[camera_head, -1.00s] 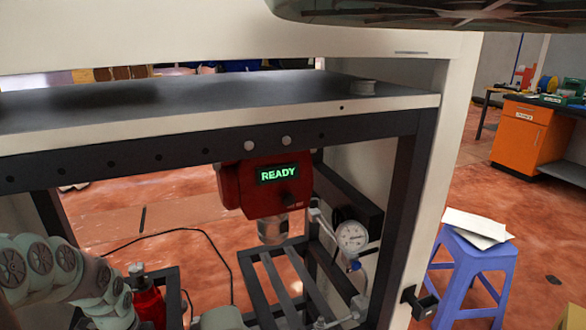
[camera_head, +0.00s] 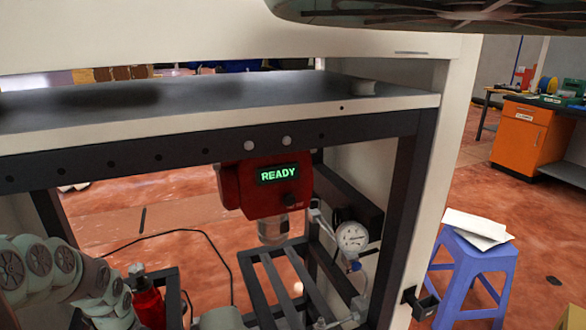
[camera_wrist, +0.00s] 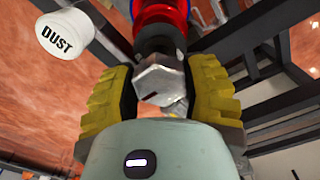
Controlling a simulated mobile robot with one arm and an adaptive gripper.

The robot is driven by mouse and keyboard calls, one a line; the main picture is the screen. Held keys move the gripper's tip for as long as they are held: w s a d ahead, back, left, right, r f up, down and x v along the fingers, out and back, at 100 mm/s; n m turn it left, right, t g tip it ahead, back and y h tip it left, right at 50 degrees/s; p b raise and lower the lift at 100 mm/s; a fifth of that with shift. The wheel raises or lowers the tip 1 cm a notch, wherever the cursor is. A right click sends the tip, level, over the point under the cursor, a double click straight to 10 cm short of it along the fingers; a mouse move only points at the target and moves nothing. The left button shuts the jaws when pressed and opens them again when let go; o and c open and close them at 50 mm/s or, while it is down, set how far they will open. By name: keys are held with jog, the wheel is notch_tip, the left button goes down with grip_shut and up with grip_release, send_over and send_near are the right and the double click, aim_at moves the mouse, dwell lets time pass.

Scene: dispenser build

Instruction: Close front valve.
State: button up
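In the wrist view, my gripper (camera_wrist: 160,92) has its two yellow-padded fingers on either side of a hexagonal metal fitting (camera_wrist: 160,78). The fitting fills the gap between the pads, and the fingers look closed on it. A black collar and a red body (camera_wrist: 160,14) sit beyond it in line. I cannot tell for sure whether this fitting is the front valve. In the head view, the fingers are out of sight below the frame. The red dispenser head (camera_head: 262,190) shows "READY" and has a clear cup (camera_head: 272,230) under it.
A pressure gauge (camera_head: 352,236) hangs right of the dispenser head. A red bottle (camera_head: 150,306) stands at the lower left, inside the dark frame (camera_head: 395,215). A white "DUST" container (camera_wrist: 62,36) is left of the fingers. A blue stool (camera_head: 470,262) stands outside, right.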

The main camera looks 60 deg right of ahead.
jog(key=o, duration=0.5)
jog(key=shift+c, duration=0.2)
jog(key=shift+r, duration=0.15)
